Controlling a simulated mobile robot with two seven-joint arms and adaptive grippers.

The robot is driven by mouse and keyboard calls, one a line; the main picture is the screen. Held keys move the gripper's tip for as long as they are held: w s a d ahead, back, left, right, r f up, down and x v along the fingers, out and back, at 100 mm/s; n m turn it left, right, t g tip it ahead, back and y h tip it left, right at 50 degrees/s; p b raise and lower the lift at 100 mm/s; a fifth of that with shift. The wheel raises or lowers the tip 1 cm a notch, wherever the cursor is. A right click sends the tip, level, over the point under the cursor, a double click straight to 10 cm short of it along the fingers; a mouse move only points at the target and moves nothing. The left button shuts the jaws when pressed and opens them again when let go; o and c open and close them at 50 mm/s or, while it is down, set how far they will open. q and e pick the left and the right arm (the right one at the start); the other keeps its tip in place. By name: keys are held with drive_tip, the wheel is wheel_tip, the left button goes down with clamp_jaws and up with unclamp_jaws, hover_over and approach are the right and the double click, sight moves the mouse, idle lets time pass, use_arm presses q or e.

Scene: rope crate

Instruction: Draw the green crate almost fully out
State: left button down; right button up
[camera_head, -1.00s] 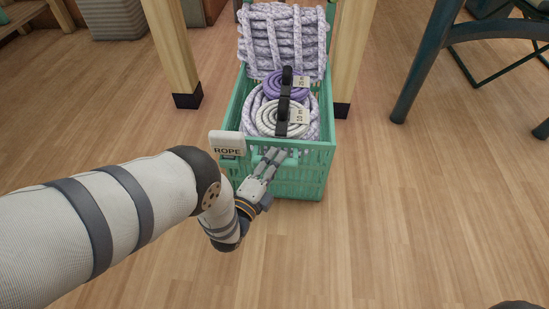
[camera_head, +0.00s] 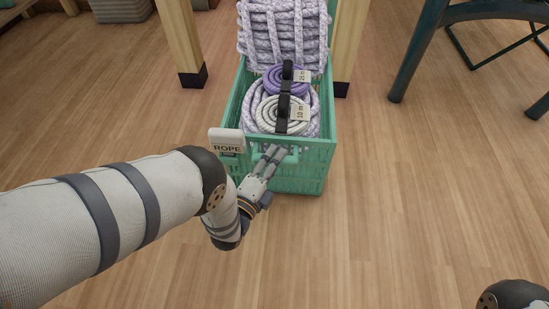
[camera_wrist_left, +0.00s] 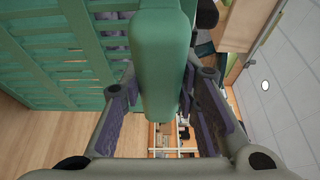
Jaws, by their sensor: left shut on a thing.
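The green crate (camera_head: 308,180) stands on the floor, its front well forward of two wooden legs. It holds coiled lilac, purple and white rope. A white ROPE tag (camera_head: 227,141) hangs at its front left. My left gripper (camera_head: 272,156) is at the crate's front handle. In the left wrist view the green handle bar (camera_wrist_left: 158,65) lies between the fingers of my left gripper (camera_wrist_left: 160,98), which is shut on it. The crate's slatted wall (camera_wrist_left: 50,60) fills the upper left there. The crate's back end is hidden behind the stacked rope. My right gripper is out of view.
A wooden leg (camera_head: 182,40) stands left of the crate and another (camera_head: 346,45) close to its right. A dark green chair or stand (camera_head: 425,50) is at the right. The wood floor (camera_head: 400,200) in front and to the right is clear.

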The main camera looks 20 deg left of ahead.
use_arm(q)
drive_tip(key=shift+d, duration=0.1)
drive_tip(key=c, duration=1.2)
unclamp_jaws()
drive_tip(key=s, duration=0.4)
drive_tip(key=s+a, duration=0.1)
drive_tip(key=s, duration=0.7)
drive_tip(key=shift+a, duration=0.25)
